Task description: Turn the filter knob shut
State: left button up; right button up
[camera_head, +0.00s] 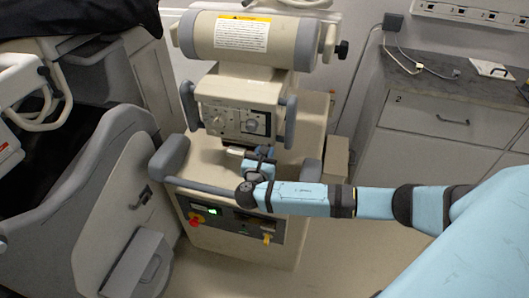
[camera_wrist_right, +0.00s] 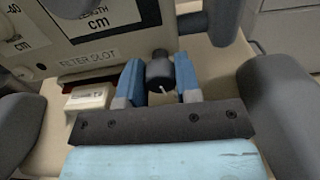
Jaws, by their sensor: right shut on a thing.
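The knob is hidden there behind the gripper. My left gripper is in neither view.
A cream block (camera_wrist_right: 88,97) sits left of the fingers. Grey padded handles flank the machine, one at left (camera_head: 169,157). A lower panel (camera_head: 225,222) has a red-and-yellow knob and green display. A covered cart (camera_head: 110,190) stands left, drawers (camera_head: 440,125) right. Floor shows at lower right.

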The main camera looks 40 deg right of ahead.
jog(key=m, duration=0.3)
jog(key=shift+s+p, duration=0.1)
jog(key=shift+p, duration=0.2)
jog(key=m, duration=0.3)
jog(key=shift+f, duration=0.15)
jog(key=m+b, duration=0.1)
jog(key=m, duration=0.1)
jog(key=shift+f+m, duration=0.1)
jog(key=shift+m, duration=0.3)
jog(key=m+b, duration=0.1)
jog(key=m, duration=0.1)
jog(key=shift+m+b, duration=0.3)
jog(key=shift+b, duration=0.05)
jog(key=shift+m+b, duration=0.8)
jog(key=shift+m, duration=0.4)
jog(key=shift+d+m, duration=0.1)
jog(key=shift+m, duration=0.2)
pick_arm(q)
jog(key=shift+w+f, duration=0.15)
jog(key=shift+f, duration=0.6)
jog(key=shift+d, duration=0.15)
pick_arm(e)
jog(key=o, duration=0.9)
